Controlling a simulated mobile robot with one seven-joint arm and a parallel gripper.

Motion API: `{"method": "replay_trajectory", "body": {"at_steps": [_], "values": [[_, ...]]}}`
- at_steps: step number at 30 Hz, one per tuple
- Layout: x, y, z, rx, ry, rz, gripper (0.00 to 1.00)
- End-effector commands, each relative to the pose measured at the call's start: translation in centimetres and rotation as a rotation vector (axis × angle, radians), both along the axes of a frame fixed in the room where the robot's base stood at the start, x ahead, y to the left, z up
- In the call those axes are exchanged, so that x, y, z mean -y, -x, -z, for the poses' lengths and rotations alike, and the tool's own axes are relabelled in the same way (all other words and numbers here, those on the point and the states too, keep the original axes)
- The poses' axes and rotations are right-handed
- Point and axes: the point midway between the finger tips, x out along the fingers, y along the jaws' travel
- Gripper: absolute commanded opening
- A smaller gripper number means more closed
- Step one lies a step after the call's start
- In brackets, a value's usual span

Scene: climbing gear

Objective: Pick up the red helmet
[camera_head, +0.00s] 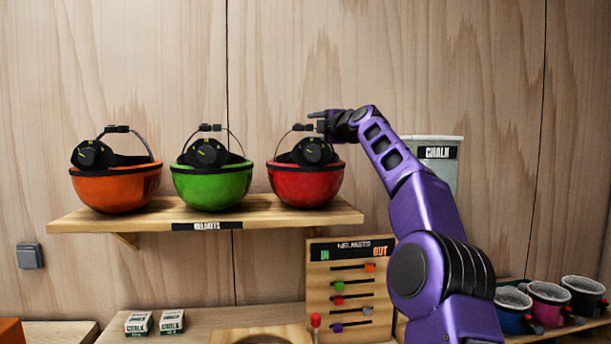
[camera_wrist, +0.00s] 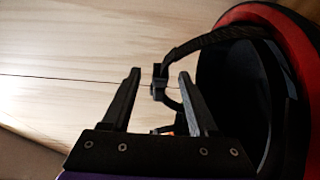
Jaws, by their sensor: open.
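The red helmet (camera_head: 305,189) sits upside down at the right end of the wooden shelf, with its black adjuster dial and chin strap on top. My gripper (camera_head: 314,121) is just above it, near the top of the strap. In the wrist view my gripper (camera_wrist: 160,76) is open, and the strap's black buckle (camera_wrist: 158,88) appears between the two fingers; I cannot tell if they touch it. The red helmet's rim (camera_wrist: 303,50) and dark inside fill the right of that view. Nothing is held.
A green helmet (camera_head: 211,187) and an orange helmet (camera_head: 116,188) stand left on the same shelf (camera_head: 270,217). A chalk container (camera_head: 446,178) is behind my arm. Below are a helmet in/out board (camera_head: 322,283), small chalk boxes (camera_head: 172,321) and several chalk bags (camera_head: 548,303). The wooden wall is close behind.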

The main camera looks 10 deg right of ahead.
Motion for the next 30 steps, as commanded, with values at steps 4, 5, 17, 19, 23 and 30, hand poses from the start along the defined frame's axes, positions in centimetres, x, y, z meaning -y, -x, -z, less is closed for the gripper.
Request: {"method": "replay_trajectory", "body": {"at_steps": [4, 5, 17, 19, 23, 30], "values": [[0.00, 0.00, 0.08, 0.000, 0.000, 0.000, 0.60], [0.00, 0.00, 0.08, 0.000, 0.000, 0.000, 0.60], [0.01, 0.02, 0.06, 0.000, 0.000, 0.000, 0.00], [0.00, 0.02, 0.06, 0.000, 0.000, 0.000, 0.00], [0.00, 0.02, 0.06, 0.000, 0.000, 0.000, 0.00], [-0.02, 0.02, 0.07, 0.000, 0.000, 0.000, 0.00]]}}
